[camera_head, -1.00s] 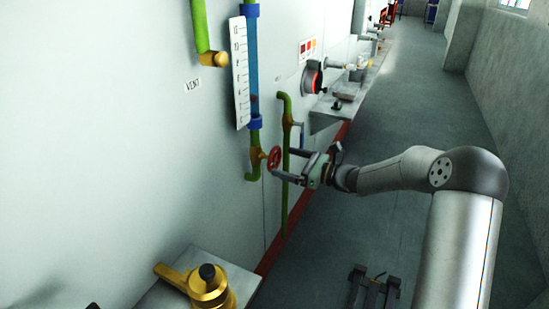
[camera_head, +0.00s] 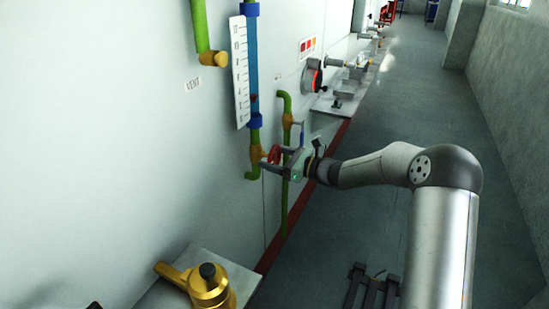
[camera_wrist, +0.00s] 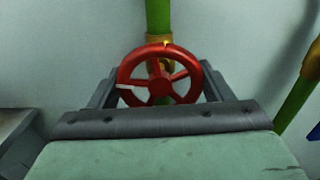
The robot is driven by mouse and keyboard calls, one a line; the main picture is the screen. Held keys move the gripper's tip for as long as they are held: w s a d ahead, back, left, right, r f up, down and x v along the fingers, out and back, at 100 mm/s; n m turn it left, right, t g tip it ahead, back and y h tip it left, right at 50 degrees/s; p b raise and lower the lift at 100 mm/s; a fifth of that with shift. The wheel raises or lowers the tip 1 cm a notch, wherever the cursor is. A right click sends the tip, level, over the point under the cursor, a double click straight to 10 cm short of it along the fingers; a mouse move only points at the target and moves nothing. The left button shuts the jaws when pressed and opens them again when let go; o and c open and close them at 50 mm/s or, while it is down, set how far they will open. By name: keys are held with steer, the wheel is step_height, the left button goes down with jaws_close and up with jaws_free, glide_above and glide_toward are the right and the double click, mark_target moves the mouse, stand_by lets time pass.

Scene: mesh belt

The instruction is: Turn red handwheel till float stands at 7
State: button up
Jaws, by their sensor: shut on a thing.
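The red handwheel (camera_head: 274,155) sits on a brass valve (camera_head: 257,157) at the foot of the blue sight tube (camera_head: 253,60). In the wrist view the handwheel (camera_wrist: 160,76) faces me, with one finger at each side of its rim. My gripper (camera_head: 272,158) is shut on the handwheel; its fingers (camera_wrist: 160,92) also show in the wrist view. A white scale plate (camera_head: 240,70) with numbers stands left of the tube. A small dark red float (camera_head: 254,97) shows low in the tube; its exact reading is too small to tell.
A green pipe (camera_head: 286,180) with its own brass valve runs down just right of the handwheel. A yellow device (camera_head: 207,285) stands on a ledge at the lower left. The floor (camera_head: 440,120) to the right is clear.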

steer(key=shift+f+b, duration=0.1)
steer(key=shift+b, duration=0.2)
steer(key=shift+f+n+b, duration=0.2)
steer(key=shift+n+b, duration=0.7)
steer(key=shift+b, duration=0.35)
steer(key=n+b, duration=0.3)
steer(key=b, duration=0.2)
steer(key=shift+f, duration=0.15)
steer(key=n+b, duration=0.6)
steer(key=b, duration=0.4)
steer(key=shift+n, duration=0.4)
steer(key=n+b, duration=0.3)
steer(key=b, duration=0.3)
steer(key=shift+n, duration=0.3)
steer(key=n+b, duration=0.3)
steer(key=b, duration=0.2)
steer(key=shift+n, duration=0.3)
steer(key=n+b, duration=0.3)
steer(key=shift+b, duration=0.4)
steer(key=shift+r+n+b, duration=0.2)
steer(key=shift+n+b, duration=0.55)
steer(key=shift+n, duration=0.05)
